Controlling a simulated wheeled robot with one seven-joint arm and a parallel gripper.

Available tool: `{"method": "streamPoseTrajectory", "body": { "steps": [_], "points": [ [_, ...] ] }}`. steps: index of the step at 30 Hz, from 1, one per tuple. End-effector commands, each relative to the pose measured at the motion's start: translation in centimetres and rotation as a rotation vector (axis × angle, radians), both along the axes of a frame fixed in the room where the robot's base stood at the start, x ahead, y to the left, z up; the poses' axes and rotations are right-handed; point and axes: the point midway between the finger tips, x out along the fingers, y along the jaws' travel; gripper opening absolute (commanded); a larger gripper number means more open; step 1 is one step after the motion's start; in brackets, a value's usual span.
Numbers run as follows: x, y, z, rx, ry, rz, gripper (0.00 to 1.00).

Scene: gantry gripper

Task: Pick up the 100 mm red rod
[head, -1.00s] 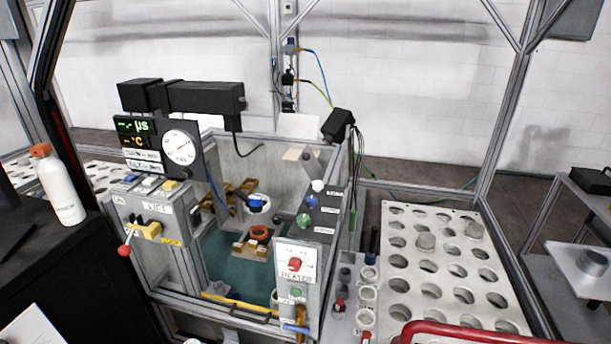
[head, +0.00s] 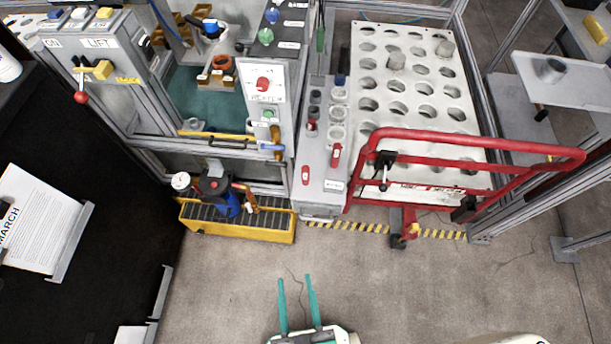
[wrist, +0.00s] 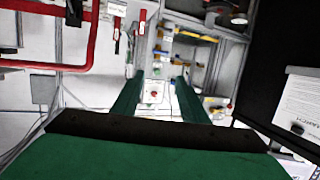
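No rod can be made out clearly as the 100 mm red rod. In the head view a small red-topped piece (head: 311,126) stands in the narrow rack strip (head: 325,170) left of the perforated table. In the wrist view my gripper (wrist: 156,82) also shows open and empty.
A red tubular trolley handle (head: 480,140) stands in front of the perforated table (head: 425,85). A yellow tray (head: 265,229) with a blue-and-black device sits on the floor. A black desk (head: 100,220) is at left. The concrete floor (head: 400,290) is clear near my gripper.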

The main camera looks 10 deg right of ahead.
Motion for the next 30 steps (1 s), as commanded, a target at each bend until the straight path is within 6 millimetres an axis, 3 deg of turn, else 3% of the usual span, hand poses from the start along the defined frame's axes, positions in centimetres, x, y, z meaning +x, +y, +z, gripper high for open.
{"method": "streamPoseTrajectory", "body": {
  "steps": [10, 14, 24, 30],
  "points": [
    [0.2, 0.0, -0.1, 0.001, 0.001, 0.001, 0.43],
    [1.3, 0.4, -1.5, 0.010, 0.015, 0.003, 0.43],
    [9.2, 1.4, -9.1, 0.045, 0.122, -0.033, 0.43],
    [15.0, 0.8, -12.3, 0.050, 0.178, -0.099, 0.43]
  ]
}}
